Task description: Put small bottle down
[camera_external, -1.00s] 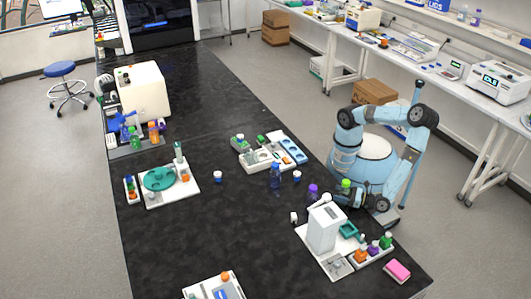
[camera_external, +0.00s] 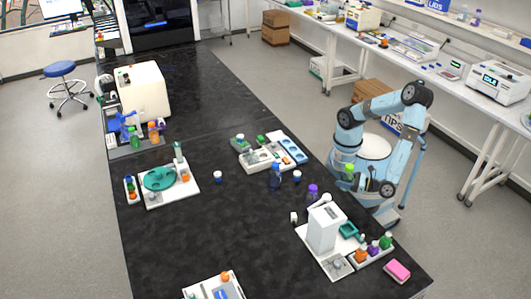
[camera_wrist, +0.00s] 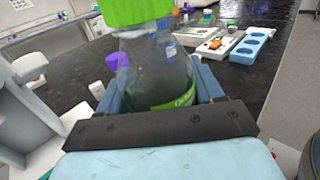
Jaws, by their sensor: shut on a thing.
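A clear small bottle with a bright green cap (camera_external: 349,168) is in my gripper (camera_external: 352,180), held upright at the table's right edge. In the wrist view the bottle (camera_wrist: 160,72) fills the space between the two blue fingers of my gripper (camera_wrist: 158,88), which are shut on it. Its green cap is cut off by the top of the picture, and a green band shows low on its body. The bottle's base is hidden behind the dark gripper bar.
A purple-capped bottle (camera_external: 313,190) and a white device (camera_external: 325,228) stand on the black table (camera_external: 240,230) in front of my arm. A blue bottle (camera_external: 275,176) and a white tray of parts (camera_external: 262,160) lie farther left. The table's middle is clear.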

